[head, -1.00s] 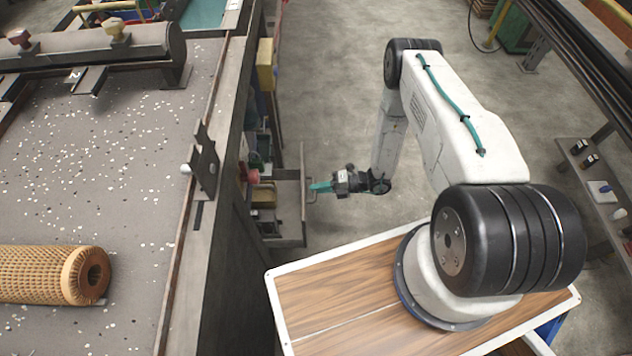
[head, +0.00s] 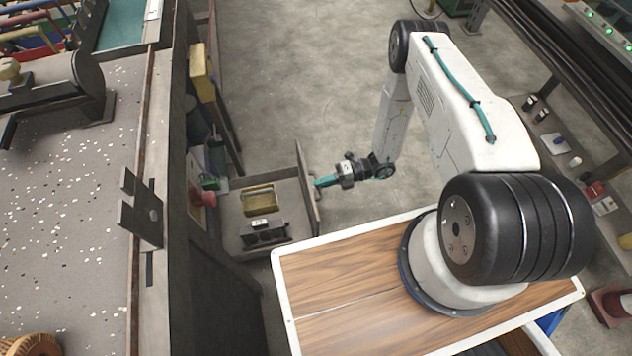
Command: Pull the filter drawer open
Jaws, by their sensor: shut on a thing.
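The filter drawer (head: 283,230) stands pulled out from the side of the grey bench, in the middle left of the head view. Its front panel (head: 307,184) faces right, toward my arm. Inside it lie a yellowish box-like part (head: 261,199) and a dark block with a pale top (head: 263,234). The handle itself is mostly hidden by the fingers.
The speckled grey bench (head: 75,220) fills the left, with a bracket (head: 142,210) on its edge. Bare concrete floor (head: 290,90) lies beyond the drawer. A shelf with small items (head: 557,140) stands at the right.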

